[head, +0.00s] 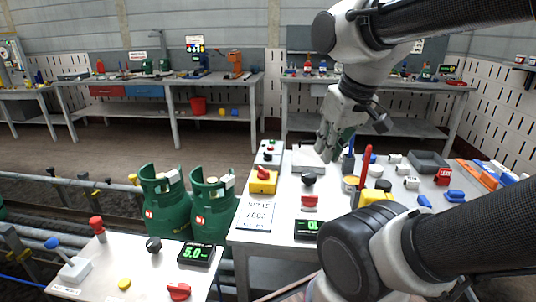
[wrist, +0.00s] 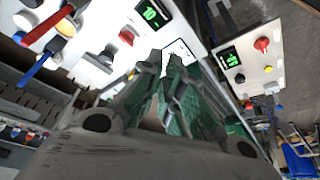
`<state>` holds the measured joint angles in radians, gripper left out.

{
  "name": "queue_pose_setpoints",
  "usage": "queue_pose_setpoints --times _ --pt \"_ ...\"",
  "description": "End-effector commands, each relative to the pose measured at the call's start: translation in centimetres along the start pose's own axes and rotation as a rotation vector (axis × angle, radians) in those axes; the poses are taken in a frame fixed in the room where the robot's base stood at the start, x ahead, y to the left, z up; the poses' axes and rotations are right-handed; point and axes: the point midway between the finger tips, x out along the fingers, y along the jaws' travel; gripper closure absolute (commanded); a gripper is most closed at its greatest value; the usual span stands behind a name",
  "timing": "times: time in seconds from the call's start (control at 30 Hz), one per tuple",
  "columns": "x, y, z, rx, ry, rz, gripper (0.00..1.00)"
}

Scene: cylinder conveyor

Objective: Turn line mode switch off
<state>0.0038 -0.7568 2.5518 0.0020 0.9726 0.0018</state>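No readable label marks the line mode switch. A yellow box with a red rotary knob (head: 263,181) sits at the left edge of the middle table, and a red knob (head: 180,291) lies on the front left table. A red knob (wrist: 262,44) also shows beside a green display in the wrist view. My gripper (head: 325,150) hangs above the back of the middle table, touching no switch. In the wrist view its fingers (wrist: 164,62) point away close together, with a narrow gap between them. I cannot tell whether they are shut; nothing shows held.
Two green gas cylinders (head: 167,203) stand left of the middle table. A grey box with buttons (head: 269,153), a black knob (head: 309,178) and a red button (head: 309,201) stand on the table. Upright blue and red levers (head: 366,162) rise at its right. Free floor lies behind.

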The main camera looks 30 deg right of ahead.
Motion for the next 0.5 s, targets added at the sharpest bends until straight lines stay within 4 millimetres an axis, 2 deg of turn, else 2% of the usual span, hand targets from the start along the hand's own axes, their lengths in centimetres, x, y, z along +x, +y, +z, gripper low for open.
queue_pose_setpoints --times 0.03,0.1,0.23,0.37,0.5 --pt "0.3 0.1 0.1 0.006 -0.014 0.002 0.78" --pt "1.1 0.3 0.2 0.015 -0.056 0.006 0.66" --pt "3.5 1.0 -0.5 0.045 -0.175 0.013 0.66" --pt "6.2 1.7 -3.7 0.092 -0.274 0.004 0.66" --pt "10.3 2.6 -8.3 0.118 -0.327 -0.019 0.66"
